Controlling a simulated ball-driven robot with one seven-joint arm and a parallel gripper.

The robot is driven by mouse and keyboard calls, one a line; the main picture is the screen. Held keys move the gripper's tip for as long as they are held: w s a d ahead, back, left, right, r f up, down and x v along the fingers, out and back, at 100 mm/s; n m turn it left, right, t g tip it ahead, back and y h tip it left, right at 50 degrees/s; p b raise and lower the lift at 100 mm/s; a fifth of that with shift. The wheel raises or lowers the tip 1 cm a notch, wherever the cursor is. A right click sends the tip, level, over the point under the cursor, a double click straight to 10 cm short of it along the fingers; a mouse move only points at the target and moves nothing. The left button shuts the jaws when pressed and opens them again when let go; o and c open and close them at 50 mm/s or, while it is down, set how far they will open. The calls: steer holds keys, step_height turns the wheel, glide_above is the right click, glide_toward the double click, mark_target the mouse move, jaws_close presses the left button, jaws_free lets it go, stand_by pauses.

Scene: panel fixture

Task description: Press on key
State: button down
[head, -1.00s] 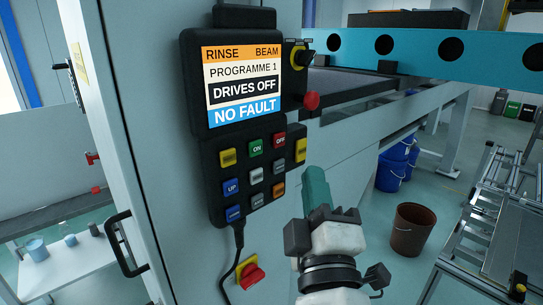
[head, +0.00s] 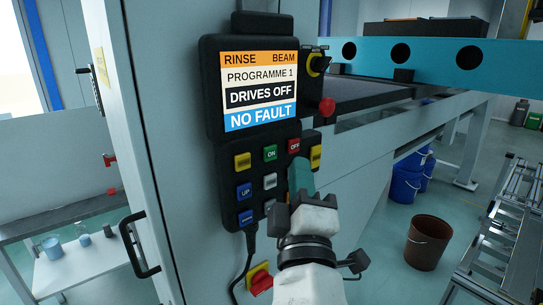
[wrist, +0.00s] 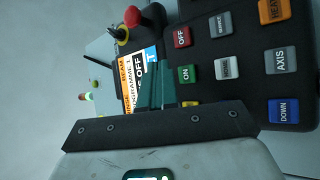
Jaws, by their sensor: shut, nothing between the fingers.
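The green ON key (head: 270,153) is in the top row of the black control panel's keypad, left of the red OFF key (head: 294,146). In the wrist view, the ON key (wrist: 186,74) is uncovered, just right of the fingers. My gripper (head: 301,170) is shut and empty, its teal fingers below and right of the ON key in the head view. It hides some lower-right keys there. The gripper also shows in the wrist view (wrist: 151,72). I cannot tell whether the fingertips touch the panel. The screen (head: 259,90) reads DRIVES OFF and NO FAULT.
A red mushroom button (head: 327,106) and a yellow rotary switch (head: 317,63) stick out right of the screen. A red-yellow switch (head: 260,280) is below the panel. A cable hangs from the panel.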

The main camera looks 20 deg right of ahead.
steer(key=shift+w+a+b, duration=0.25)
steer(key=shift+w+a, duration=0.05)
steer(key=shift+w, duration=0.55)
steer(key=shift+w+a+b, duration=0.2)
steer(key=shift+w+a, duration=0.05)
steer(key=shift+w, duration=0.55)
stand_by(0.8)
steer(key=shift+w+a, duration=0.1)
steer(key=shift+w, duration=0.3)
steer(key=shift+w+a+b, duration=0.15)
steer(key=shift+w+b, duration=0.2)
steer(key=shift+b, duration=0.05)
stand_by(0.7)
steer(key=shift+s, duration=0.1)
steer(key=shift+s+d, duration=0.25)
steer(key=shift+s, duration=0.45)
steer(key=shift+s+d+p, duration=0.25)
steer(key=shift+s, duration=0.55)
steer(key=shift+s+d+p, duration=0.25)
steer(key=shift+s+d, duration=0.05)
steer(key=shift+s, duration=0.5)
steer(key=shift+s+d+p, duration=0.25)
steer(key=shift+s, duration=0.55)
